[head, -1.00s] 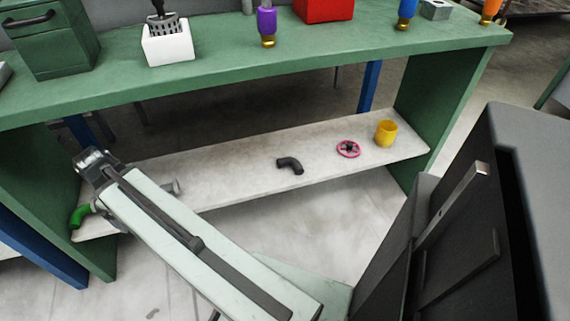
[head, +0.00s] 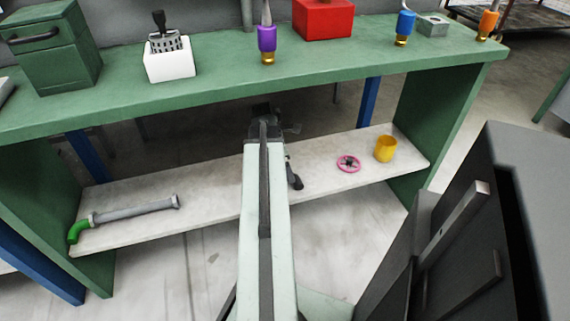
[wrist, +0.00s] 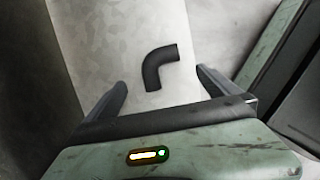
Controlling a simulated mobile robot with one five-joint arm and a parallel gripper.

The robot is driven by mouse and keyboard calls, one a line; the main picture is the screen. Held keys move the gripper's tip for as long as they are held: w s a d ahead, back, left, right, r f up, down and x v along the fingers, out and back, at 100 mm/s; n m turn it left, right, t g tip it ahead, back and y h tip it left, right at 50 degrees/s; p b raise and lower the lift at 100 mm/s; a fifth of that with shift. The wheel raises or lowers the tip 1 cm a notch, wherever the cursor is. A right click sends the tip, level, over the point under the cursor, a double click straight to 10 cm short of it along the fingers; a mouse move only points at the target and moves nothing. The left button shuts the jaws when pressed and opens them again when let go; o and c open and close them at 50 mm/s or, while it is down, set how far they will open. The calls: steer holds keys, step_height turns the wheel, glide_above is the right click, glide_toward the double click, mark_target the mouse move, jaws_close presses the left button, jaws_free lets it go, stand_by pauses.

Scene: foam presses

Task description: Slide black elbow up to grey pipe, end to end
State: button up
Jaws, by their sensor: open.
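The black elbow (wrist: 159,66) lies on the pale lower shelf (wrist: 115,30), seen in the wrist view just beyond and between my fingertips. In the head view the black elbow (head: 294,180) is partly hidden behind my arm. The grey pipe (head: 135,209) lies on the shelf at the left, with a flange at each end. A green elbow (head: 77,231) sits at its left end. My gripper (wrist: 162,80) is open and empty, its two fingers apart on either side of the black elbow's near end. In the head view my gripper is mostly hidden by my arm.
A pink handwheel (head: 348,163) and a yellow cup (head: 386,149) stand on the shelf to the right. The green bench top (head: 200,91) overhangs the shelf. The shelf between pipe and black elbow looks clear, though my arm covers part.

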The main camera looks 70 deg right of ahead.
steer(key=shift+f, duration=0.15)
steer(key=b+x, duration=0.7)
steer(key=shift+d+f+b, duration=0.1)
steer(key=shift+f+b, duration=0.25)
steer(key=shift+b, duration=0.05)
steer(key=shift+r, duration=0.1)
